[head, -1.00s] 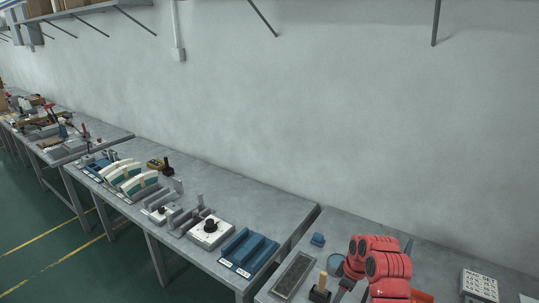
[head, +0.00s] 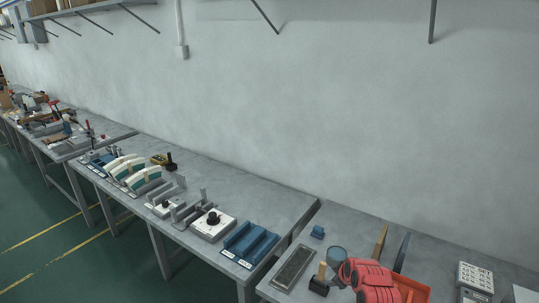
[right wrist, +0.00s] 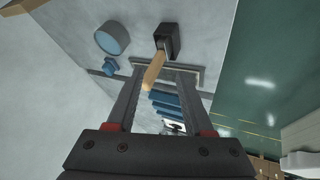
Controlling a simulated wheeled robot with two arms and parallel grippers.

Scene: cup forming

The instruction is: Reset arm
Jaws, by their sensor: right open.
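My right gripper (right wrist: 163,82) shows in the right wrist view with its two fingers apart and nothing held between them. A wooden handle (right wrist: 153,72) on a black block (right wrist: 167,40) lies in line with the gap between the fingers; the distance cannot be told. A round blue-grey cup (right wrist: 112,38) is beside it. In the head view the cup (head: 337,254) stands next to the handle (head: 322,271) and its black block (head: 318,287). My red arm (head: 366,280) is low at the bottom edge and its gripper cannot be made out there. My left gripper is not in view.
On the near bench are a long grey tray (head: 294,267), a small blue block (head: 318,232), an orange bin (head: 412,290), two upright slats (head: 381,241) and a white holed block (head: 475,276). Blue fixtures (head: 249,246) are on the adjoining bench. The wall stands behind.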

